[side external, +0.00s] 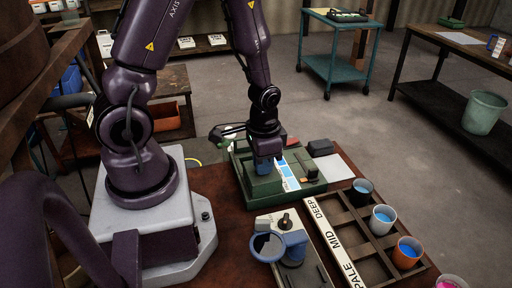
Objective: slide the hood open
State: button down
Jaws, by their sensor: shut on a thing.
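A green machine (258,190) stands on the red-brown bench in the middle of the side external view. Its green block-like top part, seemingly the hood (262,184), lies below and in front of my gripper. My gripper (265,167) points down at the machine, shut on what looks like a part of the hood. The jaws and the arm hide the gripped part. A card strip with blue swatches (288,177) lies on the machine just right of the jaws. From this view I cannot tell how far the hood stands open.
A rack (335,233) labelled DEEP, MID and PALE stands to the right, with cups of blue (362,190) and other colours along its right side. A grey device with a blue ring (268,246) is in front. A dark block (320,147) and a pale sheet (334,167) lie behind right.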

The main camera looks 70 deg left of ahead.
aim_at(266, 178)
jog(key=shift+d, duration=1.1)
jog(key=c, duration=1.2)
grip_release()
notch_tip(266, 178, up, 13)
jog(key=shift+r, duration=0.1)
